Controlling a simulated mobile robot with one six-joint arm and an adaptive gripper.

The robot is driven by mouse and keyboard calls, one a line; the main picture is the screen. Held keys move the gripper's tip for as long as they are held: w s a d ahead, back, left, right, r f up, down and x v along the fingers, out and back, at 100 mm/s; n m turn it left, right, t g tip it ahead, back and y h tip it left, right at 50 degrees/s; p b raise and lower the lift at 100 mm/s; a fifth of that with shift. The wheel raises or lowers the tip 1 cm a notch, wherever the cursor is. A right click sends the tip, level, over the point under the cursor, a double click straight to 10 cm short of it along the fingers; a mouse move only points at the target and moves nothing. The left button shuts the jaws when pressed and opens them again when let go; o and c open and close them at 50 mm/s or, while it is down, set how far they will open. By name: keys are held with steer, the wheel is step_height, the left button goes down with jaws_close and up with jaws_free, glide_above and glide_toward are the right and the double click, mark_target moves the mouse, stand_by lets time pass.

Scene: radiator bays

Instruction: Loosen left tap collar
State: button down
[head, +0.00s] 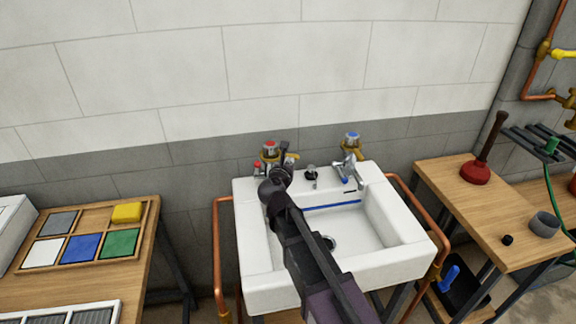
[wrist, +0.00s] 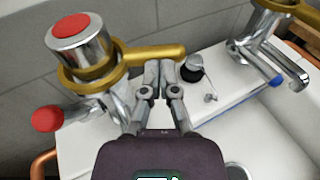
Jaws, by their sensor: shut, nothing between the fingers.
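The left tap (head: 269,146) stands at the back left of the white sink (head: 252,262), with a red-topped chrome cap. In the wrist view the brass collar (wrist: 118,68) rings the tap below its cap (wrist: 78,40), and its lever (wrist: 160,52) points right. My gripper (wrist: 160,66) is shut and empty, its fingertips close to the front side of the lever. I cannot tell whether they touch it. In the head view my arm hides the lower part of this tap.
The right tap (head: 351,152) has a blue top and its own brass collar. A black plug (wrist: 191,67) sits between the taps. Copper pipes (head: 217,255) flank the sink. Wooden benches stand left (head: 150,225) and right (head: 450,195); a plunger (head: 476,172) is on the right one.

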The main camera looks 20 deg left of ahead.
steer(key=shift+w+r, duration=0.1)
steer(key=shift+w, duration=0.7)
steer(key=shift+d, duration=0.1)
steer(key=d+p+v, duration=0.1)
steer(key=p+v, duration=0.1)
steer(key=v, duration=1.2)
steer(key=shift+s+d+p, duration=0.15)
steer(key=shift+d+p, duration=0.05)
steer(key=shift+p, duration=0.15)
